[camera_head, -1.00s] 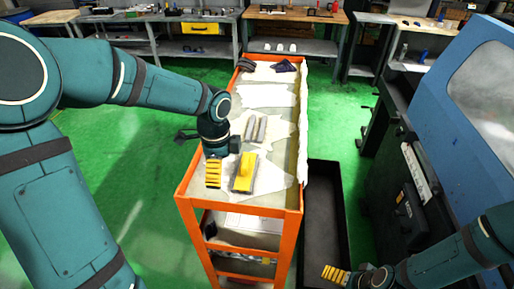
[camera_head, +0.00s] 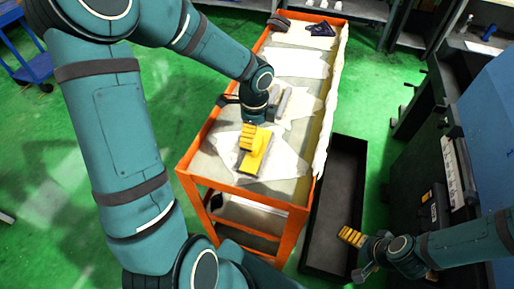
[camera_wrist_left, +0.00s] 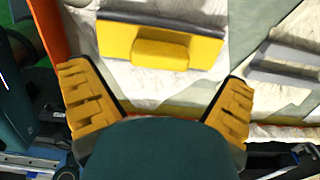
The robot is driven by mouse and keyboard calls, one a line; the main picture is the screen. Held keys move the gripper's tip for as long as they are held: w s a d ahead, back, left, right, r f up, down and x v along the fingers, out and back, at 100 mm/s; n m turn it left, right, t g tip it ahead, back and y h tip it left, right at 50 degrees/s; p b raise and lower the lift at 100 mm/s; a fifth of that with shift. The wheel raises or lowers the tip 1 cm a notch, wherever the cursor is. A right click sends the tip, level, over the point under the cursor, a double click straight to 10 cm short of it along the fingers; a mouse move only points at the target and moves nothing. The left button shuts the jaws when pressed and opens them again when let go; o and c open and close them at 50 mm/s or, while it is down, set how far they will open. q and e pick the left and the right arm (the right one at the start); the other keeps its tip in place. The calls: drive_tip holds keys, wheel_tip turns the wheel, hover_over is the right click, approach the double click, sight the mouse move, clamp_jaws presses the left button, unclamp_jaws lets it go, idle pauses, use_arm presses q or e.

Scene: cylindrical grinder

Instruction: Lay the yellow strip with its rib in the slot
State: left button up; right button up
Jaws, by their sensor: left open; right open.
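The yellow strip (camera_head: 254,162) lies on the orange cart's top. The left wrist view shows the strip (camera_wrist_left: 196,52) with a raised yellow block (camera_wrist_left: 160,54) on it and a grey band along its far edge. A grey grooved piece (camera_head: 284,103) lies farther back and also shows in the left wrist view (camera_wrist_left: 285,64); I cannot tell which groove is the slot. My left gripper (camera_wrist_left: 157,100) is open and empty, its fingers spread beside the strip's near side. Its height above the strip is unclear. My right gripper (camera_head: 352,236) is away from the cart, near the black tray.
The cart (camera_head: 240,192) has an orange rim and white cloths (camera_head: 297,63) on top. Dark items lie at its far end. A long black tray (camera_head: 335,190) stands right of the cart. The blue machine (camera_head: 485,120) is at the right. Green floor is open at the left.

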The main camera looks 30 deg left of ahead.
sight(256, 141)
use_arm(q)
drive_tip(key=shift+w+d+f+b, duration=0.1)
drive_tip(key=shift+d+f+b, duration=0.05)
drive_tip(key=shift+f, duration=1.45)
drive_tip(key=shift+d+f+b, duration=0.1)
drive_tip(key=shift+f+b, duration=0.05)
drive_tip(key=shift+f, duration=1.4)
drive_tip(key=c, duration=1.1)
